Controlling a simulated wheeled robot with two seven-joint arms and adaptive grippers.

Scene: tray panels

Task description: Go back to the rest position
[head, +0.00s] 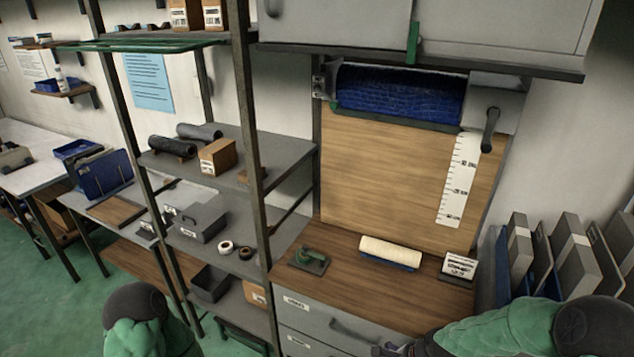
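My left arm shows only as a green and dark rounded part at the bottom left of the head view; its gripper is out of the picture. My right arm comes in from the bottom right, and part of my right gripper (396,348) shows at the bottom edge, close to the right end of the top drawer's handle (352,332). Most of its fingers are cut off by the frame, so I cannot tell whether it is open or shut, or touching the handle. No held object is visible.
A wooden counter (345,282) carries a white roll (390,250), a green tool on a plate (309,260) and a small label stand (459,266). Upright grey panels (566,255) stand at the right. A metal shelf unit (257,150) stands left of the counter. Green floor is free at the left.

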